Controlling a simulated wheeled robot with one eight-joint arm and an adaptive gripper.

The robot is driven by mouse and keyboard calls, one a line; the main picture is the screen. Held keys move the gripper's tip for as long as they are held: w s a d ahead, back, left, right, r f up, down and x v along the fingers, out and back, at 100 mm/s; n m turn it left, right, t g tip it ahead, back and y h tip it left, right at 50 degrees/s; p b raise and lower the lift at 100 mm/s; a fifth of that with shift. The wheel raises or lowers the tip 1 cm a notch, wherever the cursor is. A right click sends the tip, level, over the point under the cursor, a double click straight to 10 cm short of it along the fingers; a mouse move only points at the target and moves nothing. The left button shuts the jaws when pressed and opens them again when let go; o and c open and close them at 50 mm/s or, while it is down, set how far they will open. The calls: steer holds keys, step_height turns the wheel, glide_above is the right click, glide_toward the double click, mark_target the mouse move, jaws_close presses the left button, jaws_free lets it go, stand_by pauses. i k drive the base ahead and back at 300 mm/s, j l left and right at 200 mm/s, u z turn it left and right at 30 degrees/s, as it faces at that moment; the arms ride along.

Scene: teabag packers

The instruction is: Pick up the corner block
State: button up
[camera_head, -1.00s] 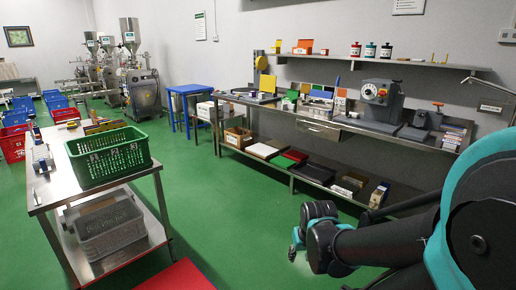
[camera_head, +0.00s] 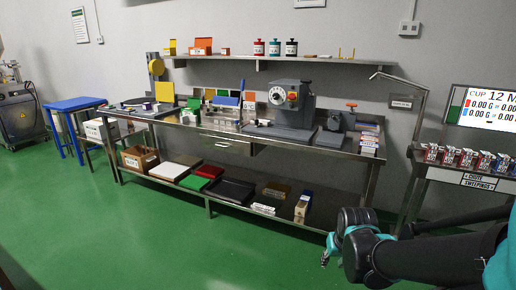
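I cannot tell which item is the corner block; the things on the steel workbench (camera_head: 300,143) are too small to name with certainty. The bench holds a grey machine with a round dial (camera_head: 285,100), a smaller grey device (camera_head: 336,127), a yellow block (camera_head: 164,91) and several small coloured pieces. My gripper (camera_head: 336,246) is at the lower right, in front of the bench and apart from it, above the green floor. Its fingers are dark and small, and I cannot see whether they are open.
A wall shelf (camera_head: 350,63) with jars hangs above the bench. Boxes and trays, including a red tray (camera_head: 209,171), fill the lower shelf. A blue table (camera_head: 75,104) stands left. A rack with a screen (camera_head: 487,108) stands right. The green floor in front is clear.

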mark_target(192, 118)
steer(key=i+u, duration=0.3)
steer(key=i, duration=0.15)
steer(key=i+l+u, duration=0.2)
steer(key=i+u, duration=0.15)
steer(key=i, duration=0.15)
steer(key=i+j+u, duration=0.15)
steer(key=i+u, duration=0.15)
steer(key=i, duration=0.4)
steer(key=i+u, duration=0.25)
steer(key=i, duration=0.5)
